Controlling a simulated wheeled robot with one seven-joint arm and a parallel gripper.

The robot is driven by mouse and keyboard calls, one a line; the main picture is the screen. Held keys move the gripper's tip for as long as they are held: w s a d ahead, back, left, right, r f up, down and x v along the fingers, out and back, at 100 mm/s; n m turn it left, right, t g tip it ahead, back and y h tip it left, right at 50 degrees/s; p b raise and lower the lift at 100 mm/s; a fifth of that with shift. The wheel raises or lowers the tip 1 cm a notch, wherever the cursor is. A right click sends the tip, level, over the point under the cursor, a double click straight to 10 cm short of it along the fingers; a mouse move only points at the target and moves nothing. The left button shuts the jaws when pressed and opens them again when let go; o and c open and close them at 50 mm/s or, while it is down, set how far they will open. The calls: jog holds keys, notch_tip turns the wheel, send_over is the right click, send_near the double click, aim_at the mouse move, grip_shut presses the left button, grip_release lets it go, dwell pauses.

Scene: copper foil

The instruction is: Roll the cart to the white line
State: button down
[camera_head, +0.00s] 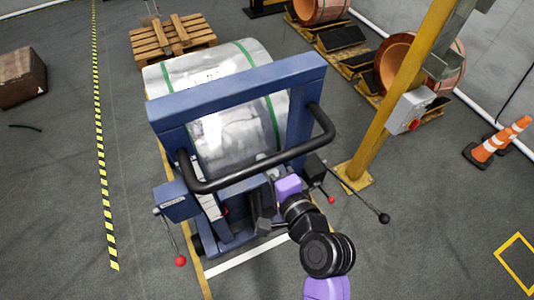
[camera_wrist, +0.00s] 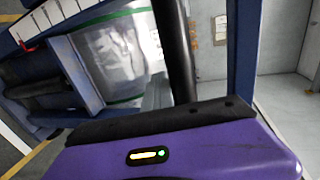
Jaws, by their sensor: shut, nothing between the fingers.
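The cart (camera_head: 235,100) is a blue frame with a black bar handle (camera_head: 250,172) on the near side. It carries a foil-wrapped roll (camera_head: 205,70) with green straps. The white line (camera_head: 245,258) crosses the floor at the near foot of the cart, partly behind my arm. My gripper (camera_head: 266,164) is shut and empty, close to the handle's lower bar; I cannot tell whether it touches. In the wrist view the handle (camera_wrist: 176,50) runs down past the gripper (camera_wrist: 157,92), and the wrapped roll (camera_wrist: 115,55) shows beyond.
A yellow post (camera_head: 395,95) with a grey switch box (camera_head: 408,110) stands right of the cart. Copper coils (camera_head: 405,62) on pallets are farther back. A wooden pallet (camera_head: 165,40) lies behind the cart.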

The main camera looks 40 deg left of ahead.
jog(key=shift+t+y, duration=0.3)
jog(key=shift+t, duration=0.1)
jog(key=r, duration=0.1)
jog(key=w+r, duration=0.1)
jog(key=r, duration=0.1)
jog(key=shift+w+d+r, duration=0.1)
jog(key=shift+w+r, duration=0.2)
jog(key=shift+r, duration=0.05)
jog(key=c, duration=2)
grip_release()
jog(key=o, duration=0.4)
jog(key=f, duration=0.2)
jog(key=shift+s+f, duration=0.3)
jog(key=shift+s, duration=0.1)
jog(key=shift+o, duration=1.2)
jog(key=shift+s+d, duration=0.15)
jog(key=shift+d, duration=0.05)
jog(key=shift+o, duration=1)
jog(key=shift+p+v, duration=0.35)
jog(key=shift+v, duration=0.9)
jog(key=f+p+v, duration=0.1)
jog(key=v, duration=0.5)
jog(key=shift+s+r+g, duration=0.3)
jog(key=shift+s+g, duration=0.05)
jog(key=shift+g, duration=0.05)
jog(key=shift+f, duration=0.1)
